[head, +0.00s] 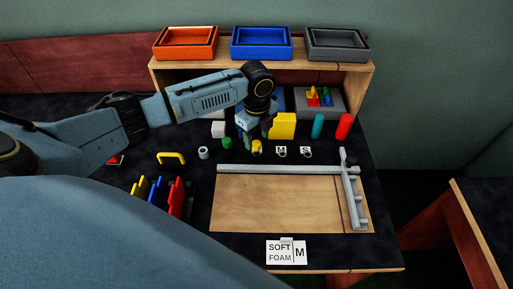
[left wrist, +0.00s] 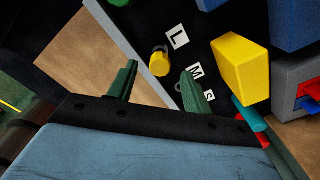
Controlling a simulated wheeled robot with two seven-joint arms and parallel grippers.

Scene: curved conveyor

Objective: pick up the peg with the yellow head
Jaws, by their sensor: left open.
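A small peg with a yellow head (head: 256,149) and a grey part sits on the dark table, near the row of letter cards. In the left wrist view the yellow head (left wrist: 159,65) lies beside the L card (left wrist: 177,37), just beyond and between the two green fingertips. My left gripper (head: 253,136) is open and empty, reaching down over the table just above and behind the peg in the head view. The fingers (left wrist: 160,80) appear apart from the peg. My right gripper is not in view.
A yellow block (head: 283,126) stands close right of the gripper, with teal (head: 317,125) and red (head: 343,127) cylinders beyond. A wooden board with grey rails (head: 290,170) lies in front. A shelf holds trays (head: 261,42).

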